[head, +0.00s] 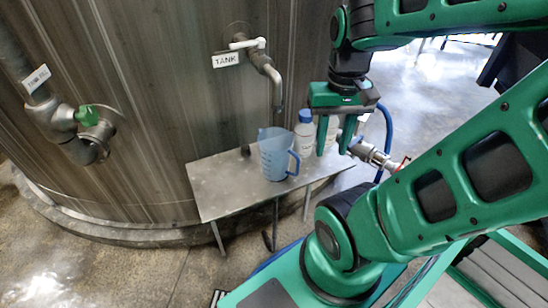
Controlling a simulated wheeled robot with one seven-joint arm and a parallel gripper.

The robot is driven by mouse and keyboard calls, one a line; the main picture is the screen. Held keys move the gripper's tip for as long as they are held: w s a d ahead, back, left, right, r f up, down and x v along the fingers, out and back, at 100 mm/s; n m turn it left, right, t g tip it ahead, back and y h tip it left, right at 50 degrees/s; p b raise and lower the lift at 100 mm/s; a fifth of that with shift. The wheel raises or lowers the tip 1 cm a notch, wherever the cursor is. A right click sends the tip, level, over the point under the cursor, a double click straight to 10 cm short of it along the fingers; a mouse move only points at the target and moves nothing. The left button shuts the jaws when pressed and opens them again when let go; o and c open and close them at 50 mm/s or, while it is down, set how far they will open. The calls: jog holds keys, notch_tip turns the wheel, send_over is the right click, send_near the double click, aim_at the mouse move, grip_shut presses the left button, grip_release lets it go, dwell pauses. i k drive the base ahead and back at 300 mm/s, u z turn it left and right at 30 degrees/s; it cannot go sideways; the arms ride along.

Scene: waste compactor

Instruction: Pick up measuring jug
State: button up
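The measuring jug (274,156) is translucent blue and stands upright on a low metal bench (218,190) by the tank. Its handle is on its right side. My gripper (334,150) points down with its two fingers apart and nothing seen between them. It is to the right of the jug, apart from it in the picture, near the right end of the bench. How far it is in depth from the jug I cannot tell.
A white bottle with a blue cap (305,130) stands just behind and right of the jug. A tank tap (265,65) hangs above the bench. A metal valve with a blue hose (376,156) is right of my gripper. The bench's left part is clear.

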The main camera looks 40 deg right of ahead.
aim_at(275, 145)
jog(key=z, duration=0.5)
jog(key=k, duration=1.2)
jog(key=z, duration=0.6)
jog(key=i, duration=0.65)
jog(key=z, duration=0.3)
